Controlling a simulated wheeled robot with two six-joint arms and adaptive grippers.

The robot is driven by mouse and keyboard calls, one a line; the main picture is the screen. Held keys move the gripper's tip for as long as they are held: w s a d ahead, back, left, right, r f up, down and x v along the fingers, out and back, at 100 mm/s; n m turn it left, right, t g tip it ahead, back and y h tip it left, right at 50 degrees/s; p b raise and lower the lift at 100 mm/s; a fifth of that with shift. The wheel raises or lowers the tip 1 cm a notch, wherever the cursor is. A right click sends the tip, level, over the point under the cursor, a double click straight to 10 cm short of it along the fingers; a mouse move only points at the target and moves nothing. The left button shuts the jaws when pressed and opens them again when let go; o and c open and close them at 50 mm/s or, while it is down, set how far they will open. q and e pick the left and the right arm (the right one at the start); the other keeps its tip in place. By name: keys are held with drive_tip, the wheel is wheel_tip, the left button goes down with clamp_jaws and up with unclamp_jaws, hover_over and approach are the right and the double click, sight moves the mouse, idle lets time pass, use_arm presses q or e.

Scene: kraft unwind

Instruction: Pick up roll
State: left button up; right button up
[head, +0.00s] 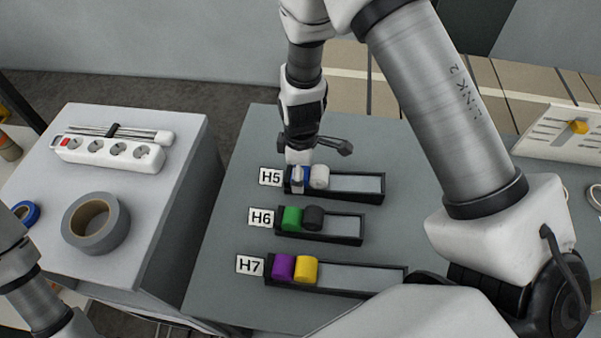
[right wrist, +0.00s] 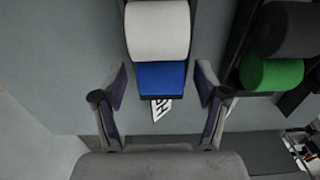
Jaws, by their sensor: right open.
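A blue roll (head: 297,174) and a white roll (head: 319,177) lie side by side at the label end of the black H5 tray (head: 362,197). My right gripper (head: 317,158) is open above that end of the tray and partly covers the blue roll. In the right wrist view, the blue roll (right wrist: 162,78) lies between the spread fingers of the right gripper (right wrist: 161,84), with a gap on each side. The white roll (right wrist: 158,30) is just beyond it. The left gripper is out of view.
The H6 tray (head: 345,227) holds a green roll (head: 292,218) and a black roll (head: 313,217). The H7 tray (head: 365,278) holds a purple roll (head: 284,266) and a yellow roll (head: 306,269). Grey tape (head: 96,224) and a power strip (head: 110,154) lie on the left cabinet.

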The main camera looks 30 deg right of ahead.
drive_tip(key=shift+s, duration=0.1)
drive_tip(key=c, duration=1.2)
drive_tip(key=shift+o, duration=0.2)
drive_tip(key=shift+r, duration=0.1)
